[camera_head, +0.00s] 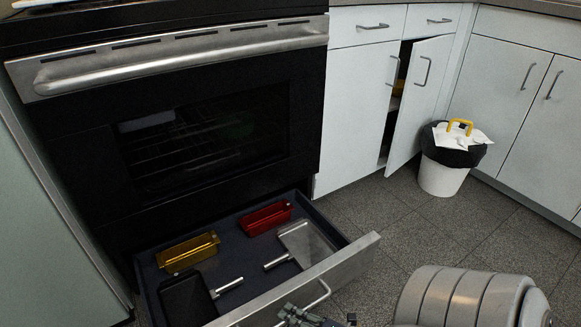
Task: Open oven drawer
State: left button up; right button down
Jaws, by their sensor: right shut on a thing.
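The oven drawer (340,268) at the bottom of the black stove is pulled out, with its steel front towards me. Inside lie a yellow loaf pan (188,252), a red loaf pan (267,217) and two flat pans with handles, one dark (187,300) and one grey (305,243). My right gripper (300,314) is at the lower edge of the view, shut on the drawer's bar handle (322,297); its fingertips are partly cut off by the frame. My left gripper is not in view.
The oven door (200,130) above is shut. A white cabinet door (420,95) right of the stove stands ajar. A white bin (447,175) with a black liner stands on the floor by the corner. Grey tiled floor (385,205) is clear between the drawer and the bin.

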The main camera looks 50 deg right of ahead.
jog(key=c, duration=1.8)
grip_release()
jog(key=shift+s+a+f, duration=0.1)
jog(key=shift+s+a, duration=0.1)
jog(key=shift+s, duration=0.1)
jog(key=shift+o, duration=1)
jog(key=shift+d, duration=0.1)
jog(key=shift+s, duration=0.1)
jog(key=v, duration=1.2)
